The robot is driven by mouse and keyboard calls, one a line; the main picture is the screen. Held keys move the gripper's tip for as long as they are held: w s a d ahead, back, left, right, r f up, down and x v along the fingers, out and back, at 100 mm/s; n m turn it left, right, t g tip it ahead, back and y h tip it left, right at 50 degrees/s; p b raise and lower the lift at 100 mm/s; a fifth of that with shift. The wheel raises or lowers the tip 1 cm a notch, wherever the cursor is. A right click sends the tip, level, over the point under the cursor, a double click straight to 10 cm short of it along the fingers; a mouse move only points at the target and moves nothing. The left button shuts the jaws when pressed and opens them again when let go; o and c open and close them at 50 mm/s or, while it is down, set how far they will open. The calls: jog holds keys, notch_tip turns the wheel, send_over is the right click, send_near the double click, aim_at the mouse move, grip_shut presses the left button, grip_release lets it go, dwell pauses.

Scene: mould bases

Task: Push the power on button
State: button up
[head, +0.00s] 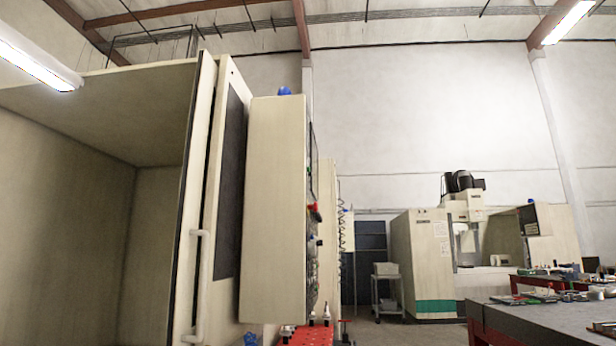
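The machine's control cabinet (275,210) stands left of the middle in the head view, a tall cream box with a blue knob (284,91) on top. Its panel face (312,240) points right and shows only edge-on. Red parts (314,211) and several darker knobs stick out from it. I cannot tell which of these is the power on button, or whether that button is visible at this angle. My gripper is not in view.
An open machine enclosure with a white door handle (201,285) fills the left. Red perforated racking (306,336) sits below the cabinet. A grey workbench (550,318) stands at right front. A trolley (388,290) and another machine (425,262) stand behind. Some floor shows between.

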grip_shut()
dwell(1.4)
